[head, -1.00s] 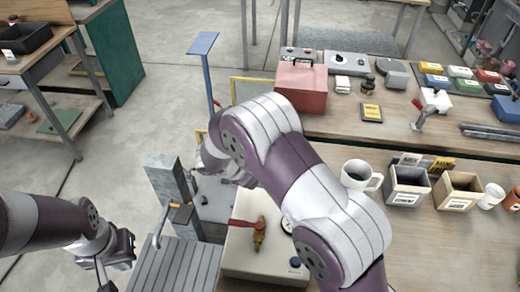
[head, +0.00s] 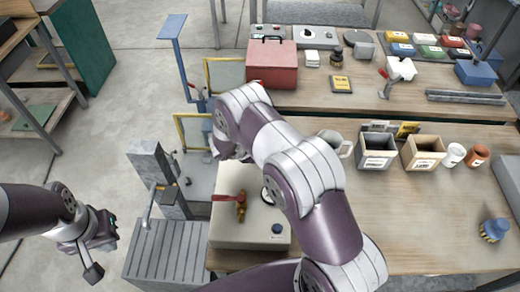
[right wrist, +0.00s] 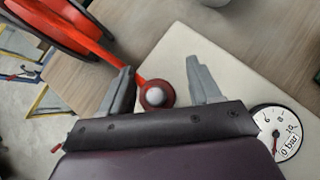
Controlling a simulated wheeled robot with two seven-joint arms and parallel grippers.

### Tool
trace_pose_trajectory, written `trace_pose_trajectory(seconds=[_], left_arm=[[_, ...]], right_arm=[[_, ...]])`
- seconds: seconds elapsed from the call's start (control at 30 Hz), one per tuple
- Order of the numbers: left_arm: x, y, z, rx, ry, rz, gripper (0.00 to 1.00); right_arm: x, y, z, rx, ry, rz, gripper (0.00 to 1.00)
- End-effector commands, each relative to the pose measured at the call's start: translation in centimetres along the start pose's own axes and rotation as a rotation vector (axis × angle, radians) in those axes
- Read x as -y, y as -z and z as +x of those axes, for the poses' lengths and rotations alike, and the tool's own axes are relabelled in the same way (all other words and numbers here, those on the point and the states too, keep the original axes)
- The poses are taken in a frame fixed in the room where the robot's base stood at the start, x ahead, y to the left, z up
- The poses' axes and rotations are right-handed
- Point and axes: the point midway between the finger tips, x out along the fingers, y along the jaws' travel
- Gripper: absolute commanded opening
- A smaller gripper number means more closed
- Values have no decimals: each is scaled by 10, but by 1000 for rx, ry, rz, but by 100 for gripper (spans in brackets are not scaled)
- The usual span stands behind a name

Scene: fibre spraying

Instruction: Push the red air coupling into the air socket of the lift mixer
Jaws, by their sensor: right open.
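My right gripper (right wrist: 160,82) is open, its two grey fingers apart and empty. Between and beyond the fingertips is a red lever with a round silver hub (right wrist: 156,96), over a pale box top. In the head view the red lever sits on a brass valve (head: 241,208) on the beige box (head: 228,233). My right arm hides its own gripper there. My left gripper (head: 100,240) hangs at the lower left, away from the box; its jaws are unclear. I cannot make out a separate red air coupling or the air socket. A grey machine with a ribbed top (head: 165,255) stands left of the box.
A pressure gauge (right wrist: 279,133) on the box reads about 0 bar. A red wheel-like thing (right wrist: 42,22) shows at the upper left of the wrist view. A mug (head: 337,146), bins (head: 377,152) and a red toolbox (head: 271,65) stand behind.

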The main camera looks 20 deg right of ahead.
Motion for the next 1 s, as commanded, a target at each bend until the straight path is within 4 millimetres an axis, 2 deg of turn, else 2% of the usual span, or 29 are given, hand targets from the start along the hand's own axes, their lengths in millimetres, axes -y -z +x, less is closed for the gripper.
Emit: trace_pose_trajectory(seconds=[0.07, 0.1, 0.27, 0.63, 0.87, 1.0], left_arm=[[0, 0, 1, 0, 0, 0, 0], [0, 0, 1, 0, 0, 0, 0], [0, 0, 1, 0, 0, 0, 0], [0, 0, 4, 0, 0, 0, 0], [0, -3, 22, 0, 0, 0, 0], [0, -4, 33, 0, 0, 0, 0]], right_arm=[[0, 0, 0, 0, 0, 0, 63], [0, 0, 0, 0, 0, 0, 56], [0, 0, 0, 0, 0, 0, 5], [-1, -4, -4, 1, -2, 1, 5], [-1, -27, -28, 1, -5, 6, 5], [30, -46, -34, 1, -1, 5, 5]])
